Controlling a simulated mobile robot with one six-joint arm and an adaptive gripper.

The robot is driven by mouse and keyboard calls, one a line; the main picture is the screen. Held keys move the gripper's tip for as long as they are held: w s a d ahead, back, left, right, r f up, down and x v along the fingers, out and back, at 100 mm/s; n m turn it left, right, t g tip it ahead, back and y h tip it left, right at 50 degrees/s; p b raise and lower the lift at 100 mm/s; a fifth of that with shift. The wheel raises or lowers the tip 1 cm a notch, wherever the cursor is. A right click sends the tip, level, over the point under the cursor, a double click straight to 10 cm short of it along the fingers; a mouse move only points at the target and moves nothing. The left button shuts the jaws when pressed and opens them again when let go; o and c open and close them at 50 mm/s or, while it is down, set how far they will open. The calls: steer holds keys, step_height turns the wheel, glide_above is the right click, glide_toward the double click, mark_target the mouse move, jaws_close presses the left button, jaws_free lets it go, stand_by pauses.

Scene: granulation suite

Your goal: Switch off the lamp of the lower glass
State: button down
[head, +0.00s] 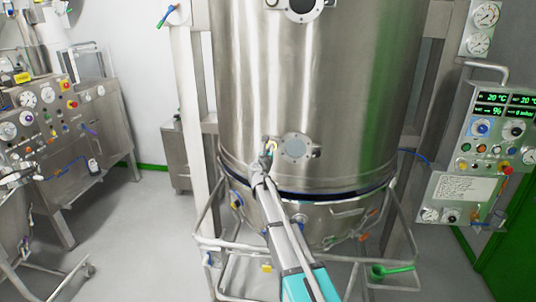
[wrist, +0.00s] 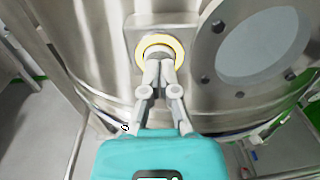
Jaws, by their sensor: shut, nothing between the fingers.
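The lower glass (head: 294,148) is a round flanged window low on the big steel vessel. It also shows large at the upper right of the wrist view (wrist: 262,42). Just left of it, on a small steel plate, is a round lamp switch with a glowing yellow ring (wrist: 178,42); in the head view it is a small yellow patch mostly hidden by my gripper. My gripper (wrist: 160,56) is shut and empty, its fingertips in front of the switch's centre. I cannot tell whether they touch it. An upper glass (head: 301,5) shows at the top of the vessel.
A steel frame with tube rails (head: 207,225) surrounds the vessel's base. A control panel (head: 493,130) with gauges and displays stands at the right. Another panel with gauges (head: 45,115) stands at the left. The floor (head: 145,215) left of the frame is clear.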

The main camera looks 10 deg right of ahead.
steer(key=shift+w, duration=0.15)
steer(key=shift+w+d+r, duration=0.2)
steer(key=shift+w+d, duration=0.15)
steer(key=shift+w, duration=0.5)
steer(key=v, duration=1.5)
steer(key=shift+d+f, duration=0.1)
steer(key=shift+f, duration=0.05)
